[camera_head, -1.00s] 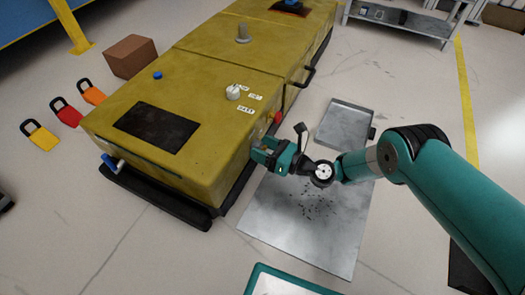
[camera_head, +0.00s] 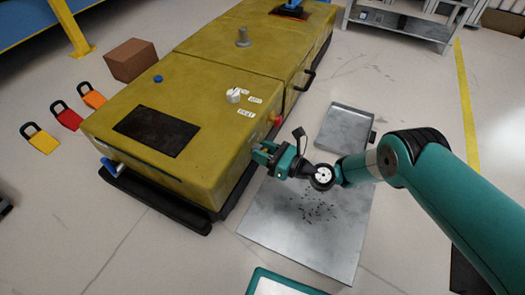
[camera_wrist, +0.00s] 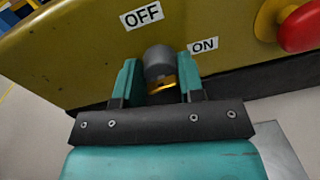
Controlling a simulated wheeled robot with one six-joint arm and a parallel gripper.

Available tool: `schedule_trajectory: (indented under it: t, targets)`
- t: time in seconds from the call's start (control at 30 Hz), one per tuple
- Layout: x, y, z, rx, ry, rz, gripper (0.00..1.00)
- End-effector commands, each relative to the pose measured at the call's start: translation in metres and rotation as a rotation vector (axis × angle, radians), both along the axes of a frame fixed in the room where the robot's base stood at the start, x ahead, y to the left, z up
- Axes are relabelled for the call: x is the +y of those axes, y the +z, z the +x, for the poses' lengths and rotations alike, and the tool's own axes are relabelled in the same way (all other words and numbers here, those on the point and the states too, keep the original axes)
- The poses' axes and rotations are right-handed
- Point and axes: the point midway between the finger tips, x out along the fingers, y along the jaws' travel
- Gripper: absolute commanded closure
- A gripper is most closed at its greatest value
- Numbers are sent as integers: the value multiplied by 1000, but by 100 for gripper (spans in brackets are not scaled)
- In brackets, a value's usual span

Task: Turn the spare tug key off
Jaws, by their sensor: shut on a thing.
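The spare tug key shows in the wrist view as a small brass-yellow piece (camera_wrist: 163,88) below a grey round lock barrel (camera_wrist: 159,60) on the yellow tug's side (camera_wrist: 85,45). An OFF label (camera_wrist: 142,16) is up and left of the barrel, and an ON label (camera_wrist: 204,45) is to its right. My gripper (camera_wrist: 158,70) has one teal finger on each side of the barrel and key and is shut on the key. In the head view my gripper (camera_head: 259,152) is against the tug's right side, hiding the key.
A red mushroom button (camera_wrist: 300,27) is right of the ON label. A grey floor sheet (camera_head: 310,225) and a metal tray (camera_head: 346,128) lie to the right.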

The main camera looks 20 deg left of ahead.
Motion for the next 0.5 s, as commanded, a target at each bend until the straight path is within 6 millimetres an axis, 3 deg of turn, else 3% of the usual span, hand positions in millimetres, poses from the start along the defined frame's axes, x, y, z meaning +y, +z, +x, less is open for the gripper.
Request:
schedule_trajectory:
  t: [0.5]
  targets:
    - [0,-2,-1,-459,-1,-37,88]
